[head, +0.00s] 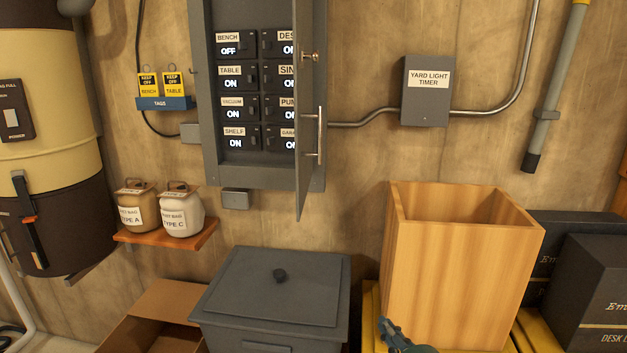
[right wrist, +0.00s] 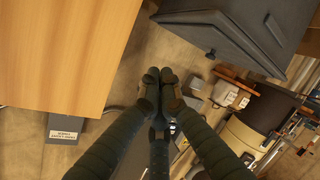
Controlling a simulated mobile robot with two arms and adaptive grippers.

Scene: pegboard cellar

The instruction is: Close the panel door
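The grey breaker panel (head: 209,100) is on the wall in the head view. Its door (head: 309,150) stands open, swung out from the right side and seen nearly edge-on. It bears a bar handle (head: 320,135) and a small brass-coloured latch (head: 310,56). The door partly hides the right column of breakers; the BENCH breaker (head: 229,45) reads OFF. My right gripper (head: 383,322) is low in the head view, before the wooden box and well below the door, touching neither. In the right wrist view its fingertips (right wrist: 159,75) are together with nothing between them. My left gripper is out of view.
An open wooden box (head: 460,270) stands right of the door, and a dark lidded bin (head: 275,285) below it. A timer box (head: 426,105) is on the wall.

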